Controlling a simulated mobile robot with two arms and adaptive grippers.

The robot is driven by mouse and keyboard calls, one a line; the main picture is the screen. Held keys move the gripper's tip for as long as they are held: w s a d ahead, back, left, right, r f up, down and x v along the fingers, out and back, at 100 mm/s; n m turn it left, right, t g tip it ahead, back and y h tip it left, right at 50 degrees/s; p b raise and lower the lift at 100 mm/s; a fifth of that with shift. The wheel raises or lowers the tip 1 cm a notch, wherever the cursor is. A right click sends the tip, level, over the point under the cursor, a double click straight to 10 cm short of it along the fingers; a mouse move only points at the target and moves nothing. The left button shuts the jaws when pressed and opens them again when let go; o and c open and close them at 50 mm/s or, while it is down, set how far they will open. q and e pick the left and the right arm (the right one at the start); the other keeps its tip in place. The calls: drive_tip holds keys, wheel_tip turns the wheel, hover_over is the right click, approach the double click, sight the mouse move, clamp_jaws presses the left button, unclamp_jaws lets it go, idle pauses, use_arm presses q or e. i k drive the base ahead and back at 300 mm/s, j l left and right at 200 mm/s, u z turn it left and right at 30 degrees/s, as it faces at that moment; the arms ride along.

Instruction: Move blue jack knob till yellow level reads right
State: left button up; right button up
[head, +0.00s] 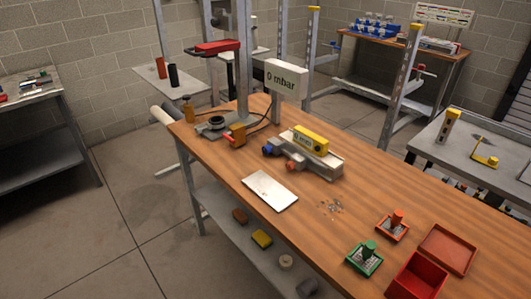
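The yellow level (311,139) lies on top of a grey jack block (318,162) on the wooden workbench. It has a small display whose text is too small to read surely. The blue jack knob (267,151) sticks out at the left end of the block. A red-orange knob (291,166) sits on the block's near side, right of the blue one. Neither of my grippers is in the head view, and nothing touches the knob or the level.
A white plate (270,190) and loose small parts (330,207) lie in front. A green holder (364,259), red holder (393,227) and red box (416,278) stand at the near right. Bench around the jack is mostly clear.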

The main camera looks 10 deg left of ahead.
sight(267, 149)
drive_tip(key=z, duration=0.8)
drive_tip(key=j+z, duration=0.7)
drive_tip(key=z, duration=0.2)
drive_tip(key=k+j+z, duration=0.15)
drive_tip(key=j+z, duration=0.15)
drive_tip(key=z, duration=0.15)
drive_tip(key=k+j+z, duration=0.2)
drive_tip(key=z, duration=0.25)
drive_tip(key=k+j+z, duration=0.2)
drive_tip(key=z, duration=0.25)
drive_tip(key=j, duration=0.1)
